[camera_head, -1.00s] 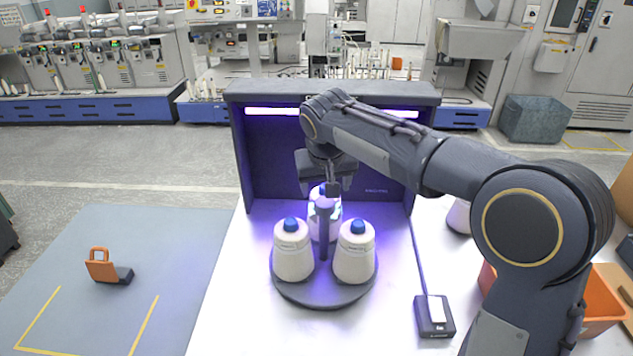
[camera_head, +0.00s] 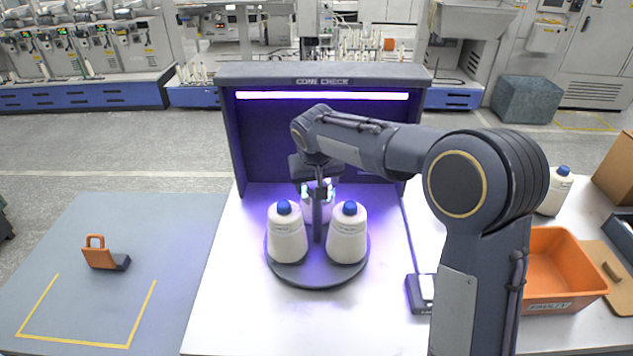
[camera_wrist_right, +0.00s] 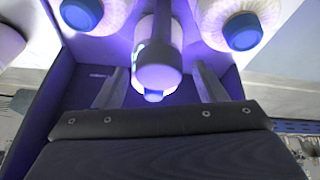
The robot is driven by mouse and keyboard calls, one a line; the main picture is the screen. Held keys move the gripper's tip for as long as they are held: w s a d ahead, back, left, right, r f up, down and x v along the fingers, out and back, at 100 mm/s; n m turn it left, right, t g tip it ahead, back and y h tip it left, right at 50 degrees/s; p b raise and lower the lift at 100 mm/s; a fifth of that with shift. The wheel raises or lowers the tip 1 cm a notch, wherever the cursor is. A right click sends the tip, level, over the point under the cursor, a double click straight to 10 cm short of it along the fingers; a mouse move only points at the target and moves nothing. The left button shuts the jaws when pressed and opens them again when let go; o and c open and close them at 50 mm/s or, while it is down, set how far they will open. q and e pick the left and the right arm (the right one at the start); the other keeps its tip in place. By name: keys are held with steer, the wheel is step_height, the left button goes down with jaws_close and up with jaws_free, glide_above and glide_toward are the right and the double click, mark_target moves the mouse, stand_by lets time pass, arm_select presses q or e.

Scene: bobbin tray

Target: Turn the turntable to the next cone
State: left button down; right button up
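The dark round turntable (camera_head: 317,277) stands before the purple-lit booth. It bears two white cones with blue tips in front, left (camera_head: 287,240) and right (camera_head: 347,240), and a rear cone (camera_head: 308,211) partly hidden by the centre post (camera_head: 317,222) and my gripper. My right gripper (camera_head: 318,190) is over the back of the turntable. In the wrist view, the right gripper (camera_wrist_right: 161,88) has its fingers spread apart, with the post top (camera_wrist_right: 157,72) and rear cone's blue tip (camera_wrist_right: 153,96) showing between them. I cannot tell whether they touch. My left gripper is out of view.
The booth (camera_head: 323,80) encloses the turntable's back. A small device (camera_head: 421,293) with a cable lies to the right. An orange bin (camera_head: 565,268) and another cone (camera_head: 555,192) stand farther right. The white table left of the turntable (camera_head: 232,300) is clear.

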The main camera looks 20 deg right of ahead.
steer(key=c, duration=1.2)
